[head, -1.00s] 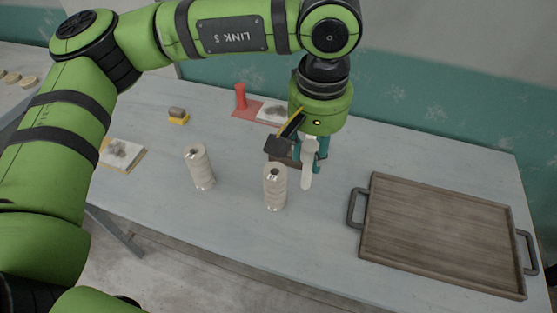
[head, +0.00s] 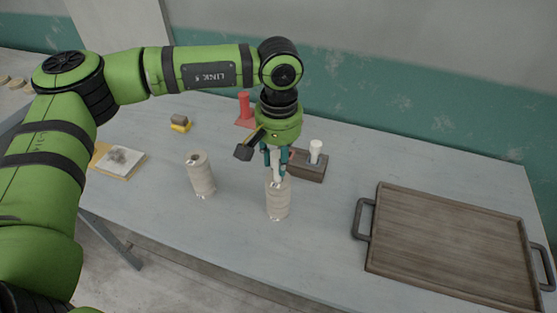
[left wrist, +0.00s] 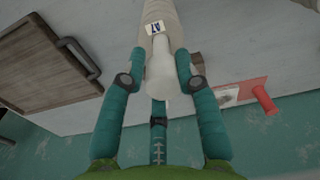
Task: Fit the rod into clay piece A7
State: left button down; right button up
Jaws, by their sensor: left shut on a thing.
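My left gripper (head: 276,168) is shut on a white rod (head: 277,163), held upright over the nearer ribbed clay piece (head: 278,204). The rod also shows between the fingers in the left wrist view (left wrist: 160,72). There, the clay piece (left wrist: 151,10) beyond the rod carries an A7 label (left wrist: 154,28). The rod's lower end overlaps the top of this piece in the head view; I cannot tell whether it is inside the hole. A second ribbed clay piece (head: 201,176) stands upright to the left. My right gripper is not in view.
Behind the gripper, a dark block (head: 310,169) holds another white rod (head: 316,150). A wooden tray (head: 450,240) with dark handles lies at right.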

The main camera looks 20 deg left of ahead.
pick_arm(q)
jog(key=shift+f, duration=0.15)
jog(key=c, duration=0.9)
grip_release()
jog(key=shift+r, duration=0.6)
notch_tip(320, 180, up, 11)
jog(key=b, duration=0.2)
jog(key=shift+s+d+r+b, duration=0.15)
jog(key=shift+b, duration=0.25)
